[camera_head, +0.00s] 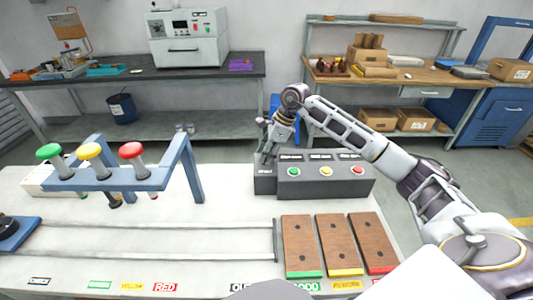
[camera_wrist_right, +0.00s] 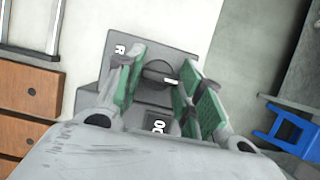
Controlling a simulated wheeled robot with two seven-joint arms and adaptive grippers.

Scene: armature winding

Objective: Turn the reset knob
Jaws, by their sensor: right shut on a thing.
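The reset knob (camera_wrist_right: 158,74) is dark and round with a white mark, on a grey panel in the right wrist view. It sits at the left end of the dark grey control box (camera_head: 320,189) in the head view, where my gripper hides it. My right gripper (camera_head: 266,158) reaches down to that end. Its green finger pads, seen in the right wrist view (camera_wrist_right: 158,84), stand on both sides of the knob and are shut on it. My left gripper is not in view.
Green (camera_head: 294,171), yellow (camera_head: 326,171) and red (camera_head: 357,170) buttons sit right of the knob. Wooden blocks (camera_head: 340,243) lie in front. A blue rack (camera_head: 110,180) with colored-top handles stands left. The white table (camera_head: 225,205) between is clear.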

